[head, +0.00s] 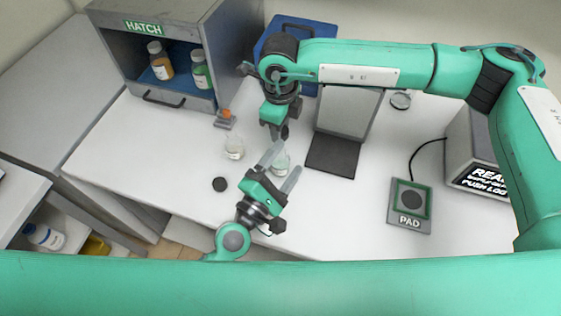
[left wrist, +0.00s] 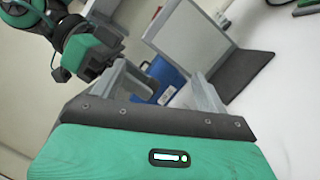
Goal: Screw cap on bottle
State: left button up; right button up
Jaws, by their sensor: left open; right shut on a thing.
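A small clear bottle (head: 282,164) stands on the white table between the spread fingers of my left gripper (head: 286,160). That gripper is open, and I cannot tell whether a finger touches the glass. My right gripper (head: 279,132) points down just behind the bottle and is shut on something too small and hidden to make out. It also shows at upper left in the left wrist view (left wrist: 88,55); the bottle is not clear there. A dark round disc (head: 220,184), possibly a cap, lies on the table to the left of my left gripper.
A clear glass vessel (head: 234,148) and a small stand with an orange top (head: 226,118) are to the left. The hatch cabinet (head: 175,60) holds two bottles. A dark panel device (head: 333,155), pad (head: 410,205) and reader box (head: 475,150) are to the right. A blue case (head: 305,37) is behind.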

aim_at(280, 168)
pick_arm(q)
jog(key=w+f+n+t+y, duration=0.1)
jog(key=w+f+n+y, duration=0.1)
jog(key=n+y, duration=0.3)
jog(key=w+a+f+n+y, duration=0.1)
jog(key=f+n+y, duration=0.2)
jog(key=n, duration=1)
jog(key=shift+w+f+n+t+y, duration=0.35)
jog(key=shift+w+n+t+y, duration=0.05)
jog(key=shift+y, duration=0.6)
jog(key=shift+a, duration=0.1)
notch_tip(280, 168, down, 7)
jog(key=shift+f, duration=0.15)
jog(key=w, duration=0.6)
jog(key=shift+w+f, duration=0.15)
jog(key=shift+f, duration=0.2)
pick_arm(e)
jog(key=shift+w, duration=0.1)
pick_arm(q)
jog(key=shift+w+d, duration=0.2)
jog(key=shift+w, duration=0.35)
